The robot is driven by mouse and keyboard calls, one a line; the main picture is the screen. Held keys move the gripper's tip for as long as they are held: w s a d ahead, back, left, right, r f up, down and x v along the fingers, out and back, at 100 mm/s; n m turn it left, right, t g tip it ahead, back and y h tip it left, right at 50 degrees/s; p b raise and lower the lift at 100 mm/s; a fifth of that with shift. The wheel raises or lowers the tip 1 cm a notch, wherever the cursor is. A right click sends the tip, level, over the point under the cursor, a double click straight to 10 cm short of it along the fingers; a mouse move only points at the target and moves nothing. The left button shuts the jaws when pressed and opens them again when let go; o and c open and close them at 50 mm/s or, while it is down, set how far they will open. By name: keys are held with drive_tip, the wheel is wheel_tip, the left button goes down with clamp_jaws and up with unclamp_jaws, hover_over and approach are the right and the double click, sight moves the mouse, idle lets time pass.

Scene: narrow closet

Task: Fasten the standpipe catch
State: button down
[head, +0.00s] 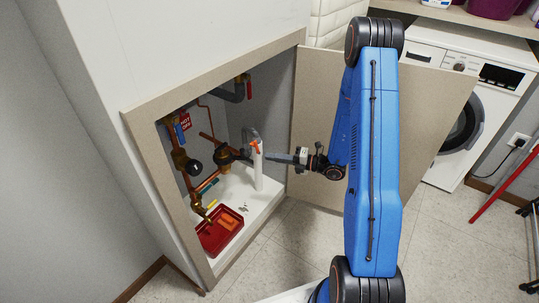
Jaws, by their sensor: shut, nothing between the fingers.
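The white standpipe (259,174) stands upright inside the open cabinet, near its front right. A grey hose (249,132) curves over into its top. An orange catch (255,146) sits at the standpipe's top; at this size I cannot tell whether it is fastened. My gripper (270,158) reaches in from the right, with its fingers shut and empty. Its tips are at the right side of the standpipe, just below the catch. I cannot tell whether they touch it.
The cabinet door (420,125) stands open to the right, behind my arm. Copper pipes and valves (182,160) fill the cabinet's left side. A red tray (211,240) lies on the cabinet floor. A washing machine (462,110) stands at the far right. The tiled floor in front is clear.

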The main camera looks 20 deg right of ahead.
sight(255, 146)
drive_tip(key=w+a, duration=0.4)
drive_tip(key=w, duration=0.3)
idle(0.6)
drive_tip(key=shift+w+r, duration=0.1)
drive_tip(key=shift+w+d+r, duration=0.2)
drive_tip(key=shift+w+d, duration=0.1)
drive_tip(key=shift+d, duration=0.1)
